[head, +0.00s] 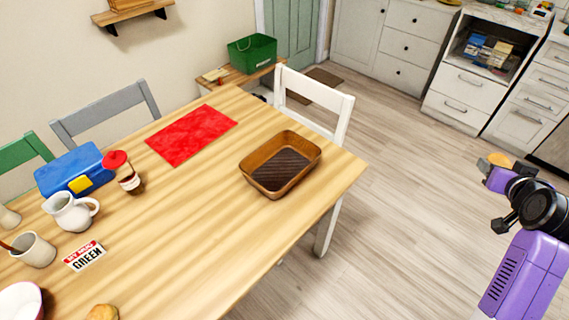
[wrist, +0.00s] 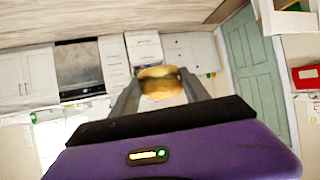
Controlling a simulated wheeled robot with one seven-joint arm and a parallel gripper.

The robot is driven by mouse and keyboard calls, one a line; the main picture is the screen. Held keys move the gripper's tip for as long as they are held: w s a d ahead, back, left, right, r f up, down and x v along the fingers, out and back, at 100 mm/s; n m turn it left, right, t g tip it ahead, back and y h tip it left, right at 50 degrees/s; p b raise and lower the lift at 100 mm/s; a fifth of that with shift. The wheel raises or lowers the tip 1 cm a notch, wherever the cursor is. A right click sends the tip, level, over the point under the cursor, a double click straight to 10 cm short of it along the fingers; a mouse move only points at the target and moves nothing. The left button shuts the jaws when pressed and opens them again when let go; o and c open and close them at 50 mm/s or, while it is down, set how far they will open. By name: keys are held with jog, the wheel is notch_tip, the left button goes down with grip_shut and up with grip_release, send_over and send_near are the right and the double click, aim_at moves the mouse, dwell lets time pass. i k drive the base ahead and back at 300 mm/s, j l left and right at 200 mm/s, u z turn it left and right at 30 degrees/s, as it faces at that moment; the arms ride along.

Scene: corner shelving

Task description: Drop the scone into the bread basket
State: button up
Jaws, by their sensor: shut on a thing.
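My gripper (head: 494,169) is at the right of the head view, out over the floor and well to the right of the table. It is shut on the scone (wrist: 160,82), a round golden-brown piece with a darker middle band, held between both fingers in the wrist view. Only a small part of the scone shows in the head view (head: 499,159). The bread basket (head: 249,180), a brown rectangular one with a dark bottom, stands on the table near its right end. It looks empty and is apart from my gripper.
The wooden table (head: 215,245) bears a red mat (head: 192,135), a blue box (head: 72,168), a jar (head: 125,175), a jug (head: 70,212), a mug (head: 34,250), a sign (head: 85,256) and another baked piece (head: 102,312). A white chair (head: 318,92) stands behind the basket. Floor between table and gripper is clear.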

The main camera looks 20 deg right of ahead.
aim_at(286, 168)
jog(key=i+j, duration=0.35)
jog(key=j, duration=0.2)
jog(key=i+j+u, duration=0.15)
jog(key=i+j, duration=0.2)
jog(key=j, duration=0.25)
jog(key=i+j, duration=0.35)
jog(key=j, duration=0.15)
